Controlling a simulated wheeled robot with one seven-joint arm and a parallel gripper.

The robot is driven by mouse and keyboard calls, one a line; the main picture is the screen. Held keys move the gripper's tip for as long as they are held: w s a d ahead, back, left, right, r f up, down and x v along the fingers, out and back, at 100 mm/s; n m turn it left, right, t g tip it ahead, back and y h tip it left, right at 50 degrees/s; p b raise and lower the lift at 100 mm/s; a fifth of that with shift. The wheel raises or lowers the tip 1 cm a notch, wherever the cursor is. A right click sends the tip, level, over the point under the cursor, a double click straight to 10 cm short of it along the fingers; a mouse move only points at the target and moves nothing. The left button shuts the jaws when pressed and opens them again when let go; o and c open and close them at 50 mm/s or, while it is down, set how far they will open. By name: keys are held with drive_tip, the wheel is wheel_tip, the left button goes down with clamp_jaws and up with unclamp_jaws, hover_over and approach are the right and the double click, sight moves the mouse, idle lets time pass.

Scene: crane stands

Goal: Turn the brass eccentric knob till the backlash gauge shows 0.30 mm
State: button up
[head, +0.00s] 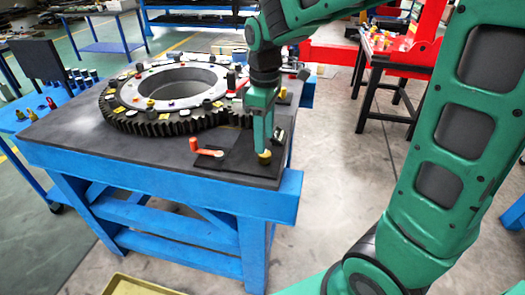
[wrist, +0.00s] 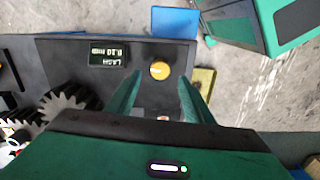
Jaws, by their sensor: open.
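The brass eccentric knob (wrist: 159,70) is a round yellow cap on the dark plate in the wrist view. It also shows in the head view (head: 264,157) near the bench's front right corner. My gripper (wrist: 160,85) is open and empty, its two fingers spread left and right of the knob's line. The knob appears just beyond the fingertips, and I cannot tell whether they touch it. In the head view my gripper (head: 263,145) points down over the knob. The backlash gauge (wrist: 108,54) appears upside down and seems to read LASH 0.10 mm.
A large toothed ring (head: 160,122) lies on the blue bench (head: 150,170), left of my gripper. A red-handled crank (head: 205,149) stands left of the knob. A small pinion (wrist: 68,103) shows left in the wrist view.

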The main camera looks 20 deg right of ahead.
sight(265, 157)
wheel_tip(265, 157, down, 6)
drive_tip(key=shift+r, duration=0.1)
idle(0.4)
drive_tip(key=c, duration=1)
